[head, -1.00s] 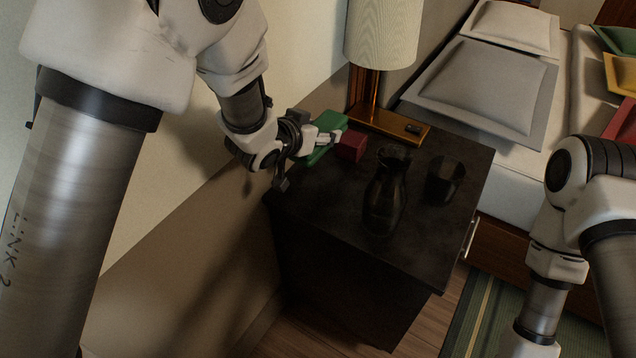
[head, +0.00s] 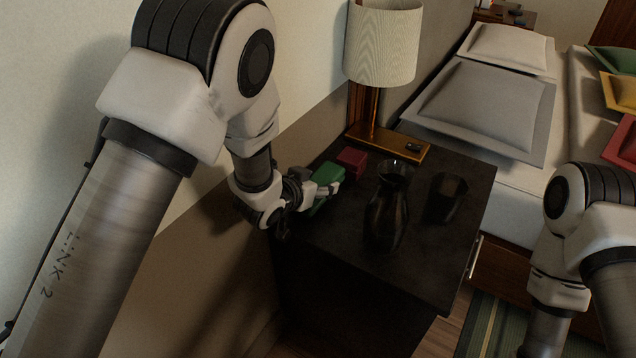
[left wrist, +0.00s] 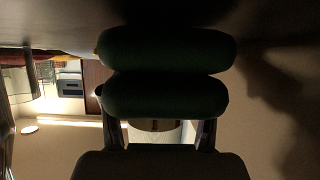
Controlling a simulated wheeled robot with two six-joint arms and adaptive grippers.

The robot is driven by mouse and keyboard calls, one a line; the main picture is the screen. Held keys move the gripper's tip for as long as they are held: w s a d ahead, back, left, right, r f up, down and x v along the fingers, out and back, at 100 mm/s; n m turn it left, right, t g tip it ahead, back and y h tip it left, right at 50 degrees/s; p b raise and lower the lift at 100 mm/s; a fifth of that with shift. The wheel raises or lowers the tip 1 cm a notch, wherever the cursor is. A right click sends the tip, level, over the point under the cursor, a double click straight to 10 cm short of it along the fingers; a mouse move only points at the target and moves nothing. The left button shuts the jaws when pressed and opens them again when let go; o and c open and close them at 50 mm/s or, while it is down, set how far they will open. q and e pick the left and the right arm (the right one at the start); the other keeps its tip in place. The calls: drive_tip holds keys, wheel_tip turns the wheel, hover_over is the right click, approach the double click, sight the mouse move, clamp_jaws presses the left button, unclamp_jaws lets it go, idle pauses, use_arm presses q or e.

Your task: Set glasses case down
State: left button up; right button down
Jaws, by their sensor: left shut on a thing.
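The green glasses case (head: 328,175) is at the back left of the dark nightstand (head: 330,240), in front of a small red box (head: 352,161). My left gripper (head: 328,189) is shut on it. In the left wrist view the case (left wrist: 165,98) shows as two dark green rounded halves between the fingers, close to a dark surface at the top of the picture. I cannot tell whether it touches the nightstand. My right arm shows at the right edge, but its gripper is out of view.
A dark glass carafe (head: 386,210) and a dark tumbler (head: 446,198) stand on the nightstand, right of the case. A lamp (head: 382,45) on a brass base (head: 405,149) stands at the back. The nightstand's front part is clear. The bed (head: 500,180) lies to the right.

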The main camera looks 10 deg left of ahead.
use_arm(q)
drive_tip(key=o, duration=1.3)
drive_tip(key=shift+f, duration=0.15)
drive_tip(key=shift+o, duration=0.2)
